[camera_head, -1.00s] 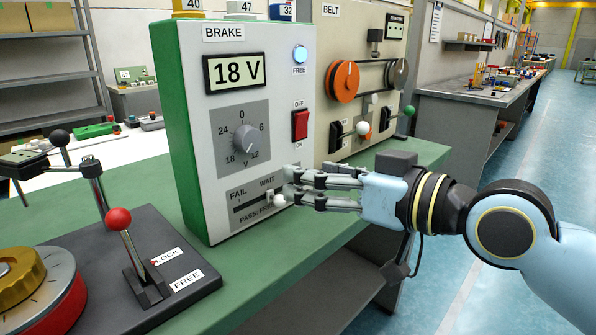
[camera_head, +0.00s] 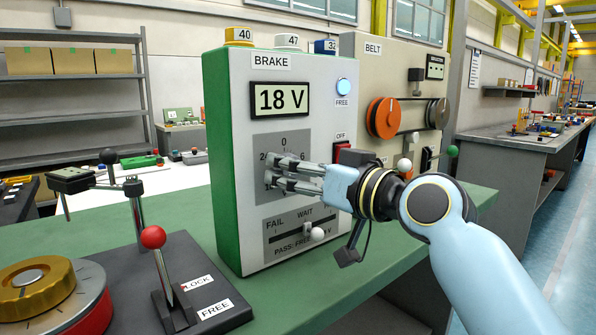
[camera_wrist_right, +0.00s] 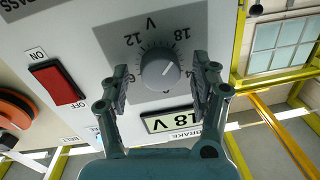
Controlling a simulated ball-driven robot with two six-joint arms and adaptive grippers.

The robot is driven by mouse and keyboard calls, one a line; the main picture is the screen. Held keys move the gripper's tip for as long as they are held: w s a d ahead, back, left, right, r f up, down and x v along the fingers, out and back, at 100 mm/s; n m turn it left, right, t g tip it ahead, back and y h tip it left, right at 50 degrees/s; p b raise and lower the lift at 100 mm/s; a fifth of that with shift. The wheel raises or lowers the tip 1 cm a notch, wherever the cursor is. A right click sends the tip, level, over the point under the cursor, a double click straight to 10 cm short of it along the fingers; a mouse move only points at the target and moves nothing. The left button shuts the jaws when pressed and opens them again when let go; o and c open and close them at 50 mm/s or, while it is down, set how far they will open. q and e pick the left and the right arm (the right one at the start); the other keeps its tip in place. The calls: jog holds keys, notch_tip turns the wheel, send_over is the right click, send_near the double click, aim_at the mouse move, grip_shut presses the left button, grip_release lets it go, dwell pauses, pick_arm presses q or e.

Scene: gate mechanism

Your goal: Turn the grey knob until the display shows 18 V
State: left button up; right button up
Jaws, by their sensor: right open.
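The brake box's display (camera_head: 280,99) reads 18 V. The grey knob (camera_wrist_right: 159,74) shows upside down in the right wrist view, on a dark scale plate, and its pale mark seems to point toward the 18 side. In the head view the knob is mostly hidden behind my right gripper (camera_head: 272,171). That gripper is open, its fingers in front of the scale plate. In the wrist view its two fingers lie on either side of the knob with a gap to each; contact is not visible. My left gripper is out of view.
The FREE lamp (camera_head: 343,86) glows pale blue. A red switch (camera_head: 341,153) is right of the scale. The white slider knob (camera_head: 317,233) sits below, right of WAIT. The belt box (camera_head: 361,65) stands behind; a red-knobbed lever (camera_head: 153,237) stands at left.

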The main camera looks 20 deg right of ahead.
jog(key=c, duration=1.1)
jog(key=shift+p, duration=0.3)
jog(key=shift+c, duration=0.4)
jog(key=o, duration=1.2)
jog(key=shift+v, duration=5.95)
